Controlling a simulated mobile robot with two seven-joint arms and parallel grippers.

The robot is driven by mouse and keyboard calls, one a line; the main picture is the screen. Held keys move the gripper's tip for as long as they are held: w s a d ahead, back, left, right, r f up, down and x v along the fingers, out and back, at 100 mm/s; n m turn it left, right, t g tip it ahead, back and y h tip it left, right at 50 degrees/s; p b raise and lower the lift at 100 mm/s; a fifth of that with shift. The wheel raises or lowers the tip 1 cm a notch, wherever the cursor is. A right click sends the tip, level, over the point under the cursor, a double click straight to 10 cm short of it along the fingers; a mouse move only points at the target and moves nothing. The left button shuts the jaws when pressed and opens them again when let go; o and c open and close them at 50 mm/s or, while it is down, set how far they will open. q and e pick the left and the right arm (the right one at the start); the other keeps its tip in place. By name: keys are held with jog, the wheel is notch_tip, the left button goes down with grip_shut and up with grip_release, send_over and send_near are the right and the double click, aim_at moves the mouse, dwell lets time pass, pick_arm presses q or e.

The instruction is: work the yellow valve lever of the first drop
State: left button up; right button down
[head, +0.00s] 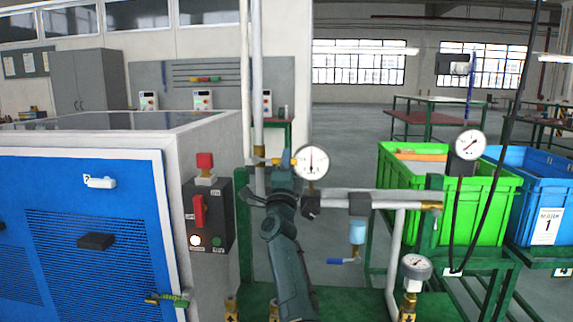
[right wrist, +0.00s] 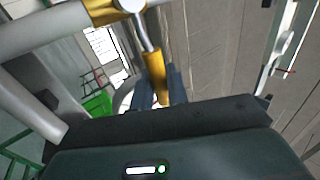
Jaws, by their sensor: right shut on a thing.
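The yellow valve lever (head: 262,161) sits on the upright pipe in the middle of the head view. In the right wrist view the lever (right wrist: 157,78) hangs from a brass valve body (right wrist: 105,8) on a metal stem. My right gripper (head: 287,159) reaches up to the lever from below, beside the round pressure gauge (head: 312,162). Its dark fingers (right wrist: 168,84) are shut around the free end of the lever. In the head view the gripper hides part of the lever. My left gripper is in neither view.
A control box (head: 207,216) with a red switch stands close on the left, beside the blue cabinet (head: 85,280). A horizontal pipe (head: 400,199) runs to the right. Green (head: 470,201) and blue crates (head: 530,192) stand behind it.

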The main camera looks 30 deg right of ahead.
jog(key=shift+f, duration=0.1)
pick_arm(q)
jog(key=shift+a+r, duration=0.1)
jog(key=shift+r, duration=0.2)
pick_arm(e)
jog(key=c, duration=1.4)
grip_release()
jog(key=shift+c, duration=0.2)
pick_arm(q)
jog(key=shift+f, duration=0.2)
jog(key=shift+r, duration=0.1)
pick_arm(e)
jog(key=v, duration=1.3)
